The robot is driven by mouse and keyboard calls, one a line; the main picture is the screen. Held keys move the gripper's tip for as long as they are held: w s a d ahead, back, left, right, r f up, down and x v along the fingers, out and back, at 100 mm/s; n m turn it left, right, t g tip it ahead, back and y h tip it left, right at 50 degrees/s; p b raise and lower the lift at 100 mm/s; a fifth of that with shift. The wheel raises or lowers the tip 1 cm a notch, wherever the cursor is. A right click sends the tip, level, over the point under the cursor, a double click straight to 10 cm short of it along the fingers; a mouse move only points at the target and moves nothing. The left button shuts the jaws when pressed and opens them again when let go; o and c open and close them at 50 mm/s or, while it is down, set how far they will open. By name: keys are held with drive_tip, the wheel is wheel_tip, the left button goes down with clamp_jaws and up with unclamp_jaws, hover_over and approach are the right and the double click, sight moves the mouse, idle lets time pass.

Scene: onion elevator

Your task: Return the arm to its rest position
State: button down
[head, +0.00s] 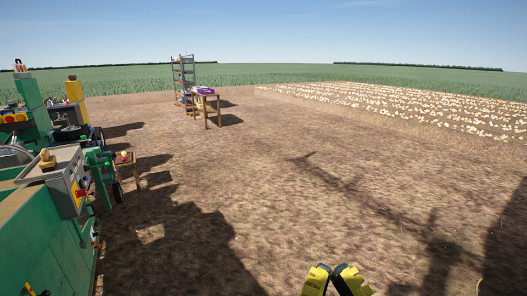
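My gripper (333,270) shows at the bottom edge of the head view, right of the middle. Its two yellow and black fingers lean together at their tips, with a gap lower down between them. It looks shut, and nothing shows between the tips. It is over bare brown ground, apart from any object. The rest of my arm is out of view, so its full pose is hidden.
A green machine (45,235) with a grey control box (62,180) fills the left side. A wooden table (206,98) with a purple item (204,90) and a grey shelf rack (183,75) stand farther back. An onion field (420,105) lies at right. The middle ground is clear.

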wheel_tip(320, 180, up, 36)
drive_tip(key=p, duration=3.3)
drive_tip(key=shift+w+r, duration=0.1)
